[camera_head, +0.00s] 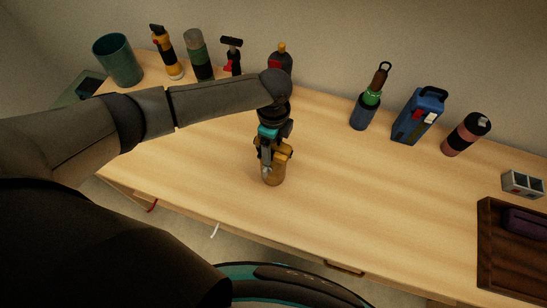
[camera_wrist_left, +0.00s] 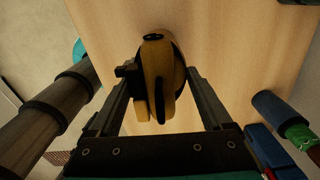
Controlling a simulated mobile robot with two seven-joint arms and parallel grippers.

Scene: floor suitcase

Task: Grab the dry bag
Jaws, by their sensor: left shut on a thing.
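The yellow-brown object that I take to be the dry bag (camera_head: 273,177) stands on the wooden table near its front edge, left of the middle. My left gripper (camera_head: 272,153) reaches down onto it from above and is shut on its upper part. In the left wrist view the bag (camera_wrist_left: 156,70) shows yellow with dark parts. It sits between the two fingers of the left gripper (camera_wrist_left: 158,78). In the head view the gripper hides the bag's top. My right gripper is in neither view.
To the right are a blue-green bottle (camera_head: 366,104), a blue case (camera_head: 418,117), a pink-black bottle (camera_head: 466,134) and a dark tray (camera_head: 490,240). The front middle is clear.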

